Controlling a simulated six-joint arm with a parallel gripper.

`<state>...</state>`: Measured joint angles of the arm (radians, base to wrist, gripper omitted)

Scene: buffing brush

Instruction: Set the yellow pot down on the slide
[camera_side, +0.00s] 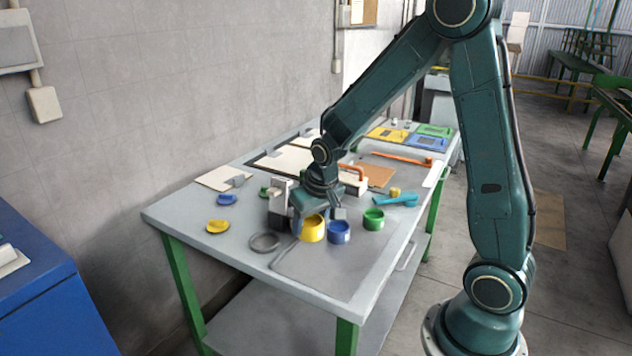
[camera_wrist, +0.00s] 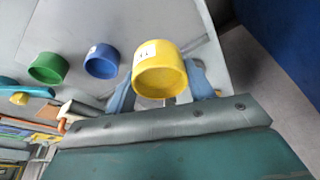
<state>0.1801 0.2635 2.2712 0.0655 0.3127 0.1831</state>
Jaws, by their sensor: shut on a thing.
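The yellow pot (camera_side: 313,229) is between the fingers of my gripper (camera_side: 318,214), near the front part of the grey table. The wrist view shows the pot (camera_wrist: 160,75) with a white label, its opening facing the camera, and a blue finger on each side. My gripper (camera_wrist: 161,88) is shut on it. I cannot tell whether its base touches the surface below. A flat grey panel (camera_side: 335,270) at the table's front looks like the slide, though I cannot be sure; the pot is near its back left part.
A blue pot (camera_side: 339,233) stands close to the right of the yellow pot, and a green pot (camera_side: 374,219) farther right. A grey ring (camera_side: 264,242) lies to the left. A grey upright block (camera_side: 279,204) stands close behind. The panel's front is clear.

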